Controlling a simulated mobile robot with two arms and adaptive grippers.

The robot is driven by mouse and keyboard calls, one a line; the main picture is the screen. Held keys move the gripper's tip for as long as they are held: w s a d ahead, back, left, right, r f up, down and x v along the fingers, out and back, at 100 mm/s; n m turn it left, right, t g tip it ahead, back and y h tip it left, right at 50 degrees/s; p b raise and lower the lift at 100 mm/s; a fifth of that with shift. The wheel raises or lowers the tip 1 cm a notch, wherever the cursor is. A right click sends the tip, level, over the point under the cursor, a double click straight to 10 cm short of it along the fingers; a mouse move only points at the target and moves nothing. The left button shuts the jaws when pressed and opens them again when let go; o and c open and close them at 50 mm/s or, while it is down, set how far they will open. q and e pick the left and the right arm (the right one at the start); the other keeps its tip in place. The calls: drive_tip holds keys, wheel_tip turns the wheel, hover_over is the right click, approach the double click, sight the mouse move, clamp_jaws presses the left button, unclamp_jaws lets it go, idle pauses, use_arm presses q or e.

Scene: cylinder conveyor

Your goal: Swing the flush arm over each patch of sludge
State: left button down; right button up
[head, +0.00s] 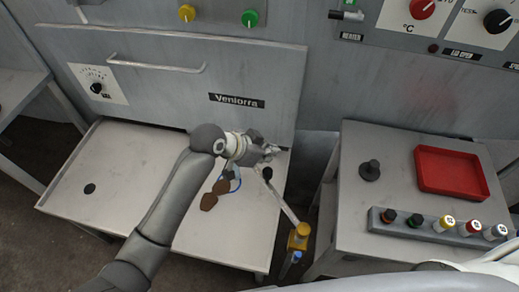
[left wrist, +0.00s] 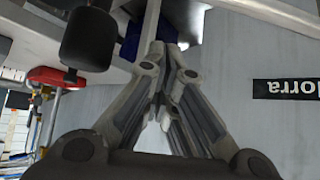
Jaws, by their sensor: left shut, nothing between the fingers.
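The flush arm (head: 284,202) is a pale bar running from a yellow pivot post (head: 299,236) at the tray's right corner up to a black knob (head: 267,173). Brown sludge patches, one nearer (head: 208,202) and one farther (head: 222,186), lie on the pale tray (head: 140,160), left of the bar. My left gripper (head: 270,151) is shut and empty, just beyond the knob end. In the left wrist view its closed fingers (left wrist: 166,52) are close to the bar (left wrist: 150,22), with the knob (left wrist: 90,38) to their left; contact is unclear. My right gripper is not in view.
A dark round spot (head: 90,188) lies at the tray's left. A grey panel (head: 180,75) with a handle stands behind. The right table (head: 400,215) holds a red tray (head: 452,172), a black knobbed piece (head: 370,169) and a rack (head: 440,233) of several capped bottles.

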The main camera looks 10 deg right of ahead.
use_arm(q)
drive_tip(key=f, duration=0.1)
drive_tip(key=a+f+p, duration=0.1)
drive_tip(key=f, duration=0.1)
drive_tip(key=shift+s+a+f, duration=0.2)
drive_tip(key=shift+s+a, duration=0.05)
drive_tip(key=shift+s, duration=0.1)
